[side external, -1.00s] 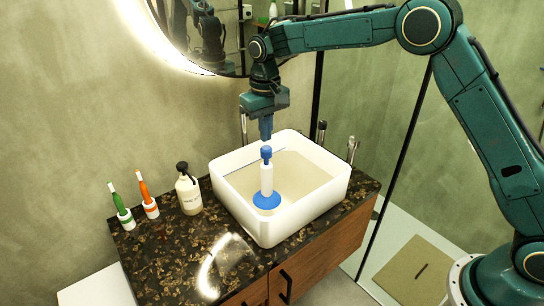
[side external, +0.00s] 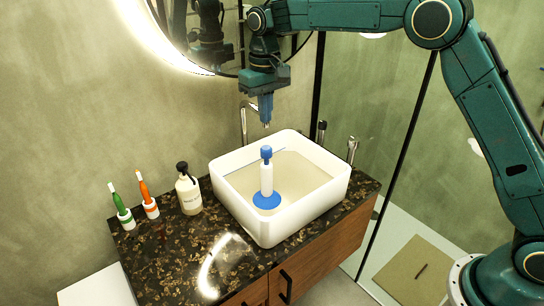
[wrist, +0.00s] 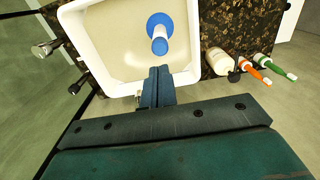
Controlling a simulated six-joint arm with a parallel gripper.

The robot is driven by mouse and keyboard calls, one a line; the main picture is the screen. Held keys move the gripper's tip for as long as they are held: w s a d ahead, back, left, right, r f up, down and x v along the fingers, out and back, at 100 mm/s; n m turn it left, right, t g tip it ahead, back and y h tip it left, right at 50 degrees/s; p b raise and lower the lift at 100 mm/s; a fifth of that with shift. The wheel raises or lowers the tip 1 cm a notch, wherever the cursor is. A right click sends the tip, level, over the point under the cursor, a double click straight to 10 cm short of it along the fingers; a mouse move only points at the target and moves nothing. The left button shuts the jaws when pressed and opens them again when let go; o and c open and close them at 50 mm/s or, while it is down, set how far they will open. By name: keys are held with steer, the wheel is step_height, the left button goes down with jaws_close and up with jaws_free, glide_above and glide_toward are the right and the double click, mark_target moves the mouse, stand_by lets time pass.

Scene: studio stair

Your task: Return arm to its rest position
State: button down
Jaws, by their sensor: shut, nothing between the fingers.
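My gripper (side external: 266,124) is shut and empty. It hangs pointing down above the back part of the white sink basin. In the wrist view its fingers (wrist: 158,72) also show closed together. A white bottle-like object with a blue top and a round blue base (side external: 266,201) stands upright in the basin. A clear gap lies between my fingertips and its blue top. The same object shows in the wrist view (wrist: 160,34), beyond my fingertips.
The white basin (side external: 310,210) sits on a dark speckled counter (side external: 165,240). A soap bottle (side external: 188,190), an orange toothbrush (side external: 147,192) and a green toothbrush (side external: 120,205) in holders stand to its left. A faucet (side external: 243,125) rises behind the basin. A round mirror (side external: 200,40) and glass partition are near my arm.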

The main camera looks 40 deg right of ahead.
steer(key=s+d+r+t, duration=0.1)
steer(key=s+d+r, duration=0.2)
steer(key=s+r, duration=0.4)
steer(key=s+d+r+t, duration=0.25)
steer(key=s+r, duration=0.25)
steer(key=s, duration=0.5)
steer(key=s+d+f+t, duration=0.1)
steer(key=s+d+f, duration=0.1)
steer(key=s, duration=0.8)
steer(key=s+d+f+t, duration=0.1)
steer(key=s+d+f, duration=0.1)
steer(key=s, duration=0.8)
steer(key=shift+s+d+f, duration=0.25)
steer(key=shift+s+f, duration=0.1)
steer(key=shift+f, duration=0.35)
